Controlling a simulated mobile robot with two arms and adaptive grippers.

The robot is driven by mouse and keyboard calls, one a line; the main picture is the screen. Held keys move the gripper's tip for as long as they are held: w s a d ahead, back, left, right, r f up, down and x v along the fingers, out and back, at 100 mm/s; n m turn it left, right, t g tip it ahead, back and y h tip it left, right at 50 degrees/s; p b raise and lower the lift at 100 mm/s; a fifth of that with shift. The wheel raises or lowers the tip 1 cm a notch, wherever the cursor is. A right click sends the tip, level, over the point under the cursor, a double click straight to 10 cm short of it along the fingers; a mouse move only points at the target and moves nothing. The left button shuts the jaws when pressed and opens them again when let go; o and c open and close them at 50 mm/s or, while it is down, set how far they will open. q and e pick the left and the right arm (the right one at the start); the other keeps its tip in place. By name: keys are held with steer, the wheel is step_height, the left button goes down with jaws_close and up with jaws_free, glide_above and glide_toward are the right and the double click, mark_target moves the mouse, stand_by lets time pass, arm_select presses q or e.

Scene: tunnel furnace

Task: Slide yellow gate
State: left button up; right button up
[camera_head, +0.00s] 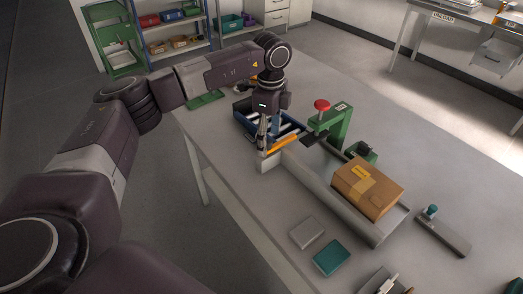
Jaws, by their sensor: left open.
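The yellow gate (284,145) is a short yellow bar near the left end of a grey channel (318,184) on the table. My left arm reaches in from the left, and its gripper (263,142) points down at the gate's left end. The left gripper is open. The fingers are small and dark here, so I cannot tell whether they touch the gate. My right gripper is not in view.
A cardboard box (368,187) sits in the channel to the right of the gate. A green stand with a red knob (322,105) rises behind it. A blue bin (246,116) stands behind the gripper. Teal (331,258) and grey (307,232) blocks lie near the front edge.

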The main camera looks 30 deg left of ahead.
arm_select(q)
steer(key=shift+r+p, duration=2.45)
steer(key=shift+r, duration=1.15)
